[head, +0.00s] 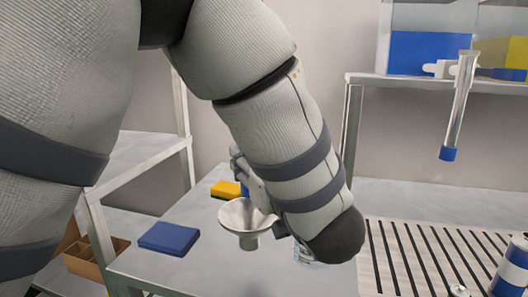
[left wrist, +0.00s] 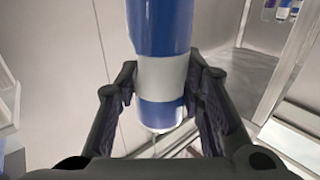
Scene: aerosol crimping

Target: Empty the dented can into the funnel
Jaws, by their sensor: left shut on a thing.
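A blue and white can (left wrist: 165,75) is held between the two dark fingers of my left gripper (left wrist: 162,90) in the left wrist view. A thin pale streak shows below the can's lower end; I cannot tell whether it is liquid. No dent shows on the visible side. In the head view my left gripper (head: 247,176) is mostly hidden behind my forearm, and the held can is not clearly visible. The white funnel (head: 240,216) stands mouth up on the table, just beside and partly behind my left forearm. My right gripper is not in view.
Another blue and white can (head: 511,270) is at the lower right by a slatted grate (head: 420,262). A divided box (head: 95,262) is at the left. A clear tube (head: 459,105) hangs at upper right.

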